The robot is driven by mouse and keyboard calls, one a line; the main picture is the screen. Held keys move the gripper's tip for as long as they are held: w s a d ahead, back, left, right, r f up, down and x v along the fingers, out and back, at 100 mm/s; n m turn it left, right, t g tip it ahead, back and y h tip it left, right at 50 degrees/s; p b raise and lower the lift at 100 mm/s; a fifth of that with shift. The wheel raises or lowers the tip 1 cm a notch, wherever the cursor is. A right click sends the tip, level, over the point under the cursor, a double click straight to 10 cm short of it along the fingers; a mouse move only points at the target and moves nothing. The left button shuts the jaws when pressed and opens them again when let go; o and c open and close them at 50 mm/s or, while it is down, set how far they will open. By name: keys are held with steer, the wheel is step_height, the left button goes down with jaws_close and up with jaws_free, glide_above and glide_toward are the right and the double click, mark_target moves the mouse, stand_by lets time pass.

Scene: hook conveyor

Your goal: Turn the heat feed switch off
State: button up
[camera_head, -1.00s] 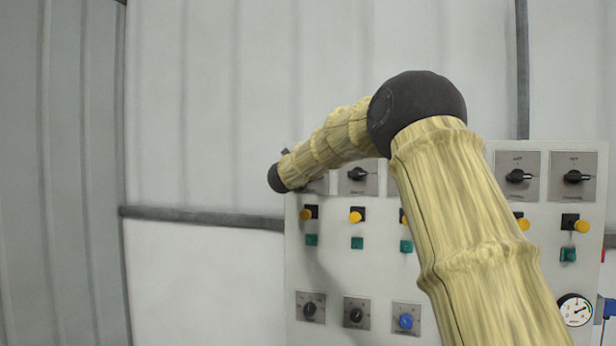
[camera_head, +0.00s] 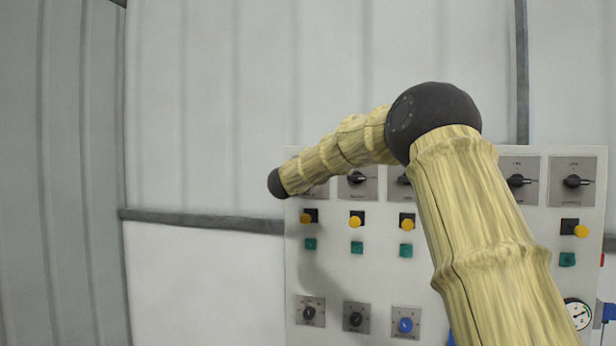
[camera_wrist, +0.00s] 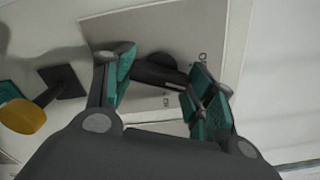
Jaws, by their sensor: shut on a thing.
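In the wrist view, my gripper (camera_wrist: 160,84) has its teal-padded fingers on either side of a black rotary switch knob (camera_wrist: 155,72) and is shut on it. The knob sits on a grey plate (camera_wrist: 110,30); small lettering beside it is too unclear to read. In the head view, my arm's dark wrist end is at the panel's upper left, and the gripper and held knob are hidden behind it. I cannot read a label that confirms this is the heat feed switch.
The white control panel (camera_head: 380,282) carries other black rotary switches (camera_head: 357,178), yellow knobs (camera_head: 355,221), teal buttons (camera_head: 357,247), a blue knob (camera_head: 405,325) and a gauge (camera_head: 578,314). A yellow knob (camera_wrist: 22,116) is left of my gripper in the wrist view. Left of the panel is bare wall.

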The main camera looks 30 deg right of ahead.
steer(key=n+p, duration=0.2)
steer(key=n, duration=0.2)
steer(key=shift+n, duration=0.4)
steer(key=shift+f+n, duration=0.1)
steer(key=shift+n, duration=0.2)
steer(key=o, duration=1)
steer(key=shift+a, duration=0.1)
steer(key=v, duration=1.2)
